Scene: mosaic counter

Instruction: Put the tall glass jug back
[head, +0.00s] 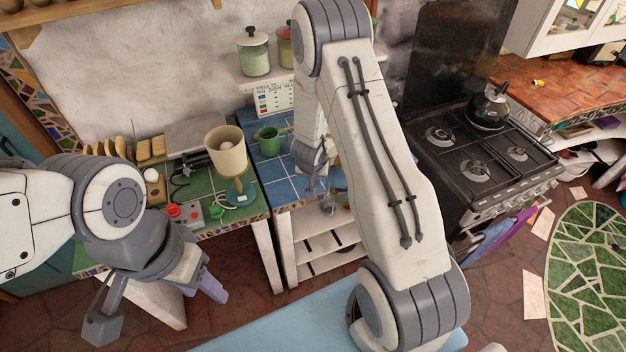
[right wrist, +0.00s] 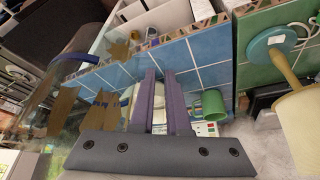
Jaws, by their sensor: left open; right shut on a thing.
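The tall glass jug (right wrist: 68,100) is clear with brown patches and shows left of the fingers in the right wrist view. Its outline is hard to make out against the background. My right gripper (right wrist: 165,102) is shut on it, with the two purple fingers close together; the exact grip point is unclear. In the head view my right gripper (head: 318,168) is at the blue-tiled counter (head: 270,172), and my forearm hides most of the jug. My left gripper (head: 155,302) is open and empty, low at the left, in front of the green-tiled counter.
A green mug (head: 268,139) stands on the blue tiles near the wall, close to my right gripper. A beige lamp (head: 226,150) stands to its left. A shelf above holds a lidded green jar (head: 254,55). The stove (head: 478,150) with a black kettle (head: 490,107) is to the right.

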